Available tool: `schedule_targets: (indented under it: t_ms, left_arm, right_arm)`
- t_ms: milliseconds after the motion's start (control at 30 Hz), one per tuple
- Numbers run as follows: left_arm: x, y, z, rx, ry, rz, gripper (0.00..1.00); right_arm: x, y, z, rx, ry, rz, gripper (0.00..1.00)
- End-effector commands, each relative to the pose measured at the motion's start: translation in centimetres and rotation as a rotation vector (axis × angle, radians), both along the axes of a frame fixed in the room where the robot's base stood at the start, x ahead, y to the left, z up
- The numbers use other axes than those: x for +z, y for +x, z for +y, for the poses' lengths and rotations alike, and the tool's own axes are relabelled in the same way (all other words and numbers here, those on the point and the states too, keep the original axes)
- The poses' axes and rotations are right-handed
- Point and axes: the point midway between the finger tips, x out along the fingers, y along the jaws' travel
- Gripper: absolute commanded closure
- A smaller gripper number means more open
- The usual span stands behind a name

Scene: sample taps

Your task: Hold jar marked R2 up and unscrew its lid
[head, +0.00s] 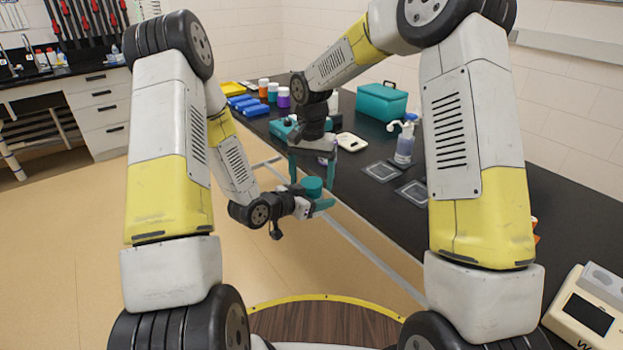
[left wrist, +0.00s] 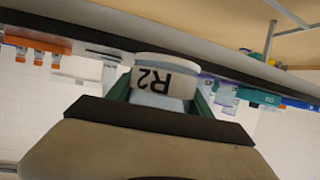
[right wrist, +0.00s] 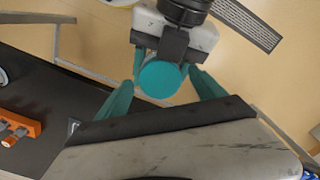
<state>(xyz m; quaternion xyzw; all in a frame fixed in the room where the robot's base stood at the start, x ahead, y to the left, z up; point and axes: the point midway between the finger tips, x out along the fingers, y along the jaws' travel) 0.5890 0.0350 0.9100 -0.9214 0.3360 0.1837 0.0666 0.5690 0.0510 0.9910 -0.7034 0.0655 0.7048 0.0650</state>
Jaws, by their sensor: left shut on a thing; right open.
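My right gripper (head: 312,172) points down from above, open. Its teal fingers (right wrist: 164,70) stand on either side of the lid; I cannot tell whether either touches it. The jar's body is mostly hidden in the head view.
The black bench (head: 480,212) runs along the right. Open floor lies left of my grippers.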

Motion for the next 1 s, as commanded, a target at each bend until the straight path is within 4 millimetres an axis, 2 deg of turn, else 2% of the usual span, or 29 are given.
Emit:
schedule_targets:
  t_ms: [300,433,700,833,1000]
  left_arm:
    - [0.0,0.0,0.0,0.0,-0.001,-0.001,1.0]
    - [0.0,0.0,0.0,0.0,-0.001,-0.001,1.0]
    - [0.0,0.0,0.0,0.0,-0.001,-0.001,1.0]
    - [0.0,0.0,0.0,0.0,-0.001,-0.001,1.0]
    - [0.0,0.0,0.0,0.0,-0.001,-0.001,1.0]
  right_arm:
    - [3.8,0.0,0.1,0.0,0.001,-0.002,0.21]
    - [4.6,0.0,0.1,-0.016,-0.001,-0.003,0.23]
    - [7.3,0.0,0.1,-0.244,-0.002,-0.002,0.23]
    - [7.0,0.0,0.0,-0.288,-0.001,0.001,0.23]
    - [4.5,-0.1,0.0,-0.288,-0.003,0.003,0.23]
